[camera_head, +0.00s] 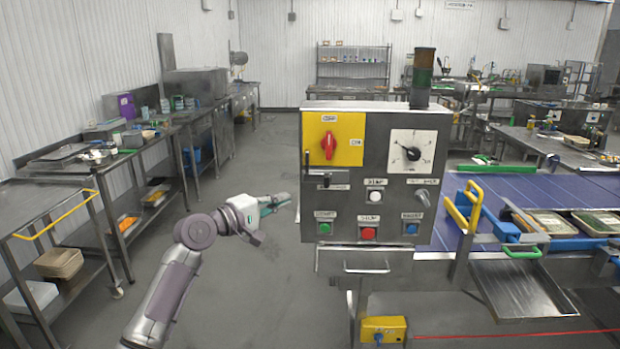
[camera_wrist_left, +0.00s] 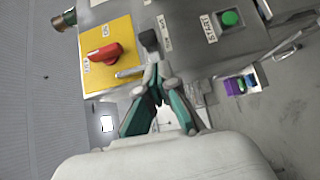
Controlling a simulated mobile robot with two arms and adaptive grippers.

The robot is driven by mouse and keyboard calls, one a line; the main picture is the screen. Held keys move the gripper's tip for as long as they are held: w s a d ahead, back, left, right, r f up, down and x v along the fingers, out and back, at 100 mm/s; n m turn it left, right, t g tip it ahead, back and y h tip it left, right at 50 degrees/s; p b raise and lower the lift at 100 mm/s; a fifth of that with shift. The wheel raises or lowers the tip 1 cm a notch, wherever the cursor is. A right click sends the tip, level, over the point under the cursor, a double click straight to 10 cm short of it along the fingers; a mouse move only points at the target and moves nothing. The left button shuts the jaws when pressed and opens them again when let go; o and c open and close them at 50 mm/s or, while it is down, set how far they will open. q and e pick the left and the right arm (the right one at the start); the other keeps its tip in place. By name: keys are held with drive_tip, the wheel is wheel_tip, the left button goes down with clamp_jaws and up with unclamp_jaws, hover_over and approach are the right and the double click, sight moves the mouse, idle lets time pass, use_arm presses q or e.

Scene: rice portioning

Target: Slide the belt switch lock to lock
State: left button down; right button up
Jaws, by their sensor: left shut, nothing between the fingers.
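The control box (camera_head: 347,203) stands in the centre of the head view. The red rotary switch (camera_head: 328,145) sits on its yellow plate (camera_head: 348,152) and also shows in the wrist view (camera_wrist_left: 104,53). Just below the plate is the lock slider with a small dark knob (camera_head: 326,181); in the wrist view its black knob (camera_wrist_left: 148,40) lies just beyond my fingertips. I cannot tell its end position. My left gripper (camera_head: 287,199) is shut and empty at the box's left side. Its fingertips (camera_wrist_left: 157,72) look close to the slider; contact is unclear. My right gripper is not in view.
Green (camera_head: 324,228), red (camera_head: 368,233) and blue (camera_head: 411,228) buttons sit low on the box, with a white button (camera_head: 375,196) above. A blue conveyor belt (camera_head: 530,197) runs to the right. The floor (camera_head: 240,300) left of the box is clear.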

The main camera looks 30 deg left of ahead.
use_arm(q)
drive_tip(key=shift+s+d+r, duration=0.1)
drive_tip(key=shift+d+r, duration=0.05)
drive_tip(key=shift+r, duration=0.6)
drive_tip(key=p+x, duration=0.3)
drive_tip(key=x, duration=0.6)
drive_tip(key=shift+p, duration=0.3)
drive_tip(key=shift+w+d, duration=0.15)
drive_tip(key=shift+w, duration=0.35)
